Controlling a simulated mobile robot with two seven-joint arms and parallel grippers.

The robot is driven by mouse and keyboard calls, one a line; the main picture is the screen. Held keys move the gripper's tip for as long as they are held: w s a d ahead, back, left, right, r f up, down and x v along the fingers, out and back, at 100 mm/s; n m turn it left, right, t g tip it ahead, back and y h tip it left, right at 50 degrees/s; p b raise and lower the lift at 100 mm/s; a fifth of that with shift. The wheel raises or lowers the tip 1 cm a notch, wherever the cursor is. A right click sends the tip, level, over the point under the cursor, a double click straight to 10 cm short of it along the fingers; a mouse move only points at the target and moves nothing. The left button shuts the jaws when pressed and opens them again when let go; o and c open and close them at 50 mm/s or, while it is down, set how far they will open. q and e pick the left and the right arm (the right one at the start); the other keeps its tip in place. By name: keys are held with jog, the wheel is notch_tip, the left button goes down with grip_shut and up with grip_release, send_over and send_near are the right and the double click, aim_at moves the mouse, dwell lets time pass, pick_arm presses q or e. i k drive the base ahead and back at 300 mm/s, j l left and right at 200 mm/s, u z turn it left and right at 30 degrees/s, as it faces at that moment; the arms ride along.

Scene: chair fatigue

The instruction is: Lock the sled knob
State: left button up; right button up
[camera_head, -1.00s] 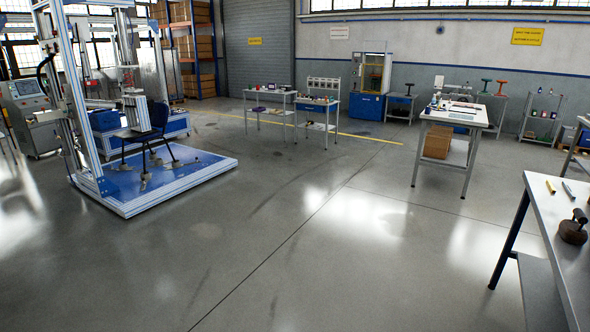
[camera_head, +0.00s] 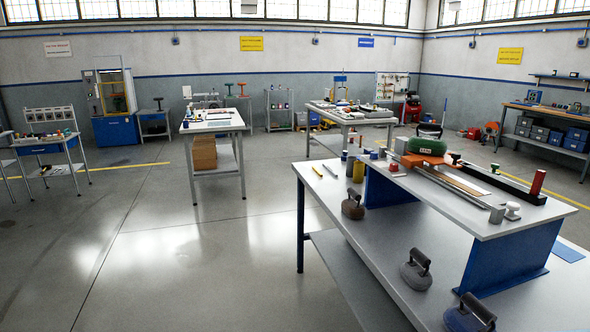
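Neither of my grippers is in view. I cannot pick out a sled knob for certain. The blue-floored test rig with the chair is outside the present view.
The near workbench (camera_head: 345,235) fills the right foreground, with several dark handled weights, one a brown weight (camera_head: 353,205). A white table (camera_head: 212,122) stands at mid-left and another table (camera_head: 350,117) behind the bench. The floor (camera_head: 180,270) at left is clear.

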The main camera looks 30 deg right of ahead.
aim_at(393, 167)
jog(key=i+z, duration=0.35)
jog(key=i, duration=1)
jog(key=i+l+u, duration=0.1)
jog(key=i+u, duration=0.15)
jog(key=i, duration=0.7)
jog(key=z, duration=3.7)
